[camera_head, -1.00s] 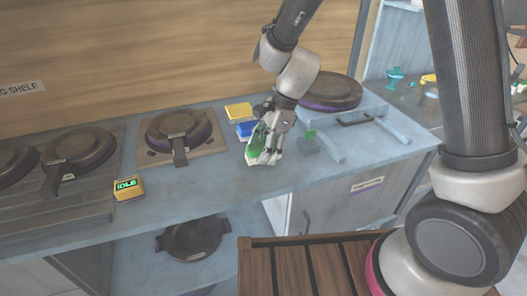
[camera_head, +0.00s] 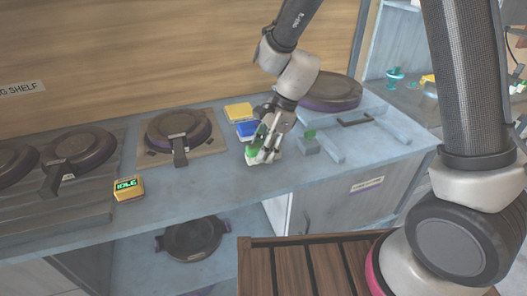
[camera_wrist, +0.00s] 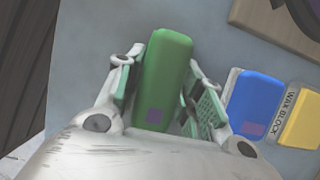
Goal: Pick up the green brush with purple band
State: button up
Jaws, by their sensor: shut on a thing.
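The green brush (camera_wrist: 167,70) with a small purple patch stands out between my gripper's (camera_wrist: 165,92) two fingers in the wrist view. The fingers are shut on its sides. In the head view my gripper (camera_head: 266,145) points down at the counter, and a bit of the green brush (camera_head: 251,152) shows beside the fingers. A pale piece is under it at the counter. I cannot tell whether the brush is clear of the surface.
A blue block (camera_head: 246,130) and a yellow wax block (camera_head: 239,112) lie just behind my gripper. A pan (camera_head: 178,133) sits on a board to the left, near a timer box (camera_head: 128,188). A grey press frame (camera_head: 375,130) stands to the right.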

jog(key=shift+c, duration=0.4)
jog(key=shift+r, duration=0.3)
notch_tip(320, 180, up, 10)
jog(key=shift+f, duration=0.1)
jog(key=o, duration=0.3)
jog(key=shift+d, duration=0.1)
jog(key=shift+c, duration=0.4)
